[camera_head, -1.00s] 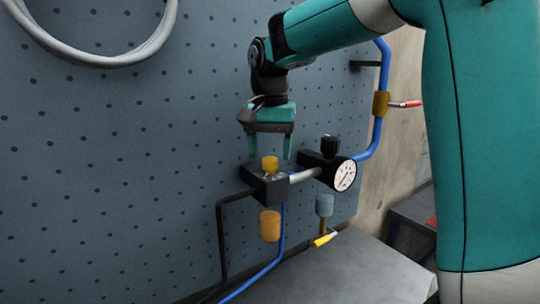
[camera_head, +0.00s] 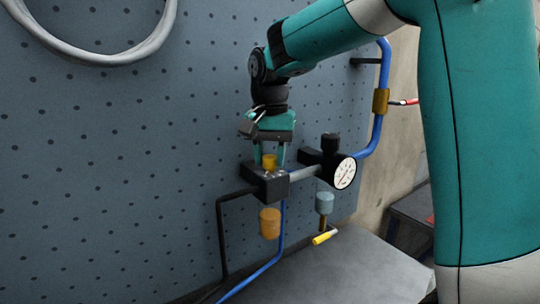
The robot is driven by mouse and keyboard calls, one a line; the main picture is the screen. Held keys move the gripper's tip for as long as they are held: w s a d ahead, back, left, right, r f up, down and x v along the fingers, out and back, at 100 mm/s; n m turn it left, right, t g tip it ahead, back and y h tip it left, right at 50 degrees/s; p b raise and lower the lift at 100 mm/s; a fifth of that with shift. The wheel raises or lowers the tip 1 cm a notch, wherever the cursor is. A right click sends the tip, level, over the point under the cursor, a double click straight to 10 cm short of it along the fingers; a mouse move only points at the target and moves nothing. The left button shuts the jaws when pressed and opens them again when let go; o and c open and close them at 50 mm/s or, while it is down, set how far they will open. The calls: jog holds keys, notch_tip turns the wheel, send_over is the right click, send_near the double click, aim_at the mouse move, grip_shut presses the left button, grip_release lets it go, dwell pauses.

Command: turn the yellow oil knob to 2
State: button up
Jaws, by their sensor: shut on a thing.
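The yellow oil knob (camera_head: 269,161) stands on top of a black block (camera_head: 268,188) fixed to the pegboard wall. My gripper (camera_head: 270,157) points down over the block, with one teal finger on each side of the knob. It is shut on the knob. The scale marks around the knob are too small to read here. A yellow-orange bowl (camera_head: 269,224) hangs under the block.
A round white gauge (camera_head: 344,173) with a black knob (camera_head: 331,142) sits to the right, joined by a grey pipe. A clear bluish bowl (camera_head: 324,203) and a yellow-handled valve (camera_head: 324,238) hang below. Blue pipe (camera_head: 377,130) and black pipe (camera_head: 222,240) run nearby. A grey surface (camera_head: 330,270) lies below.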

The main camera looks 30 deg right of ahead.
jog(key=n+p, duration=0.1)
jog(key=n, duration=0.2)
jog(key=shift+n, duration=0.4)
jog(key=n, duration=0.4)
jog(key=shift+p, duration=0.35)
jog(key=n, duration=0.4)
jog(key=shift+p, duration=0.3)
jog(key=shift+n, duration=1.8)
jog(key=o, duration=0.9)
